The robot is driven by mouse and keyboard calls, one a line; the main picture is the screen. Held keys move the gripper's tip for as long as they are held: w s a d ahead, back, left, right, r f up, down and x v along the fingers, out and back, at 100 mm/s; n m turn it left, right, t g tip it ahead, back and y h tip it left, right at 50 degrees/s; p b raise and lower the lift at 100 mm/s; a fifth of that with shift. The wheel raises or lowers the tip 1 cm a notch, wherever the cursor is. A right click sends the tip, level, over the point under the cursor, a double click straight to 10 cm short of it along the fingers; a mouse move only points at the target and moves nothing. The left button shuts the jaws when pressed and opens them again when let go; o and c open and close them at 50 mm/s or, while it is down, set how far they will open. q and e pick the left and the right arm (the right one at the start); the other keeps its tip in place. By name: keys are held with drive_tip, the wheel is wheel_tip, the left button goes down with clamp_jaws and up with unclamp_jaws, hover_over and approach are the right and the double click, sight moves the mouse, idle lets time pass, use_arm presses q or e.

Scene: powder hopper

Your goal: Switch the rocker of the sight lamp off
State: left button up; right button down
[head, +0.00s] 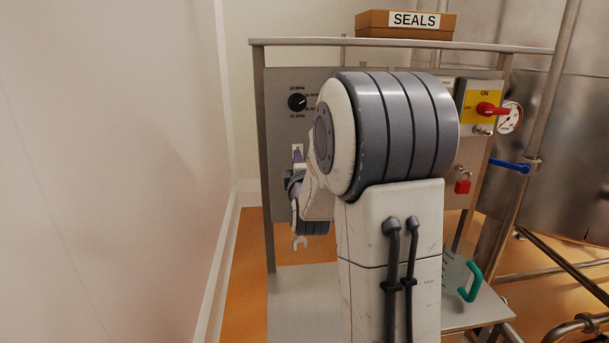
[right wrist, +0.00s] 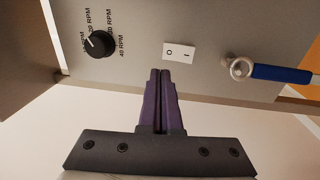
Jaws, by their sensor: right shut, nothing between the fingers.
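The rocker (right wrist: 179,52) is a small white plate marked O and I, set in a grey panel (right wrist: 215,70). It also shows in the head view (head: 297,147), left of my big grey arm joint. Which half is pressed in cannot be told. My right gripper (right wrist: 160,72) has its purple fingers shut together and empty. Their tips end just beside the rocker's O half in the right wrist view; whether they touch it is not clear. In the head view the right gripper (head: 297,157) is partly hidden by my arm. My left gripper is not in view.
A black RPM knob (right wrist: 99,43) is beside the rocker; a blue-handled lever (right wrist: 280,73) is on its other side. A yellow switch plate with red handle (head: 487,109), a red padlock (head: 463,187) and a gauge (head: 509,117) are right. A SEALS box (head: 412,25) stands on top. A wall is close on the left.

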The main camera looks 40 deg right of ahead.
drive_tip(key=b+v, duration=0.2)
drive_tip(key=v, duration=0.5)
drive_tip(key=shift+s+d+r, duration=0.3)
drive_tip(key=shift+s+r, duration=0.05)
drive_tip(key=shift+r, duration=0.25)
drive_tip(key=s+a+f+m+g+y, duration=0.15)
drive_tip(key=a+f+y, duration=0.3)
drive_tip(key=a, duration=0.45)
drive_tip(key=s+a+f+g+y, duration=0.1)
drive_tip(key=a+f+g+y, duration=0.2)
drive_tip(key=a+f, duration=0.45)
drive_tip(key=s+a+f+m+g+y, duration=0.15)
drive_tip(key=a+f+y, duration=0.25)
drive_tip(key=a, duration=0.6)
drive_tip(key=s+a+f+g, duration=0.2)
drive_tip(key=s+g, duration=0.1)
drive_tip(key=s, duration=0.4)
drive_tip(key=s+a+f+m+g, duration=0.1)
drive_tip(key=s+a+f+g, duration=0.1)
drive_tip(key=s, duration=0.6)
drive_tip(key=s+a+f+g+h, duration=0.1)
drive_tip(key=s+a+f+g, duration=0.1)
drive_tip(key=s+g, duration=0.3)
drive_tip(key=shift+s+a+f+m, duration=0.25)
drive_tip(key=shift+s+a+m, duration=0.15)
drive_tip(key=shift+s+a, duration=0.65)
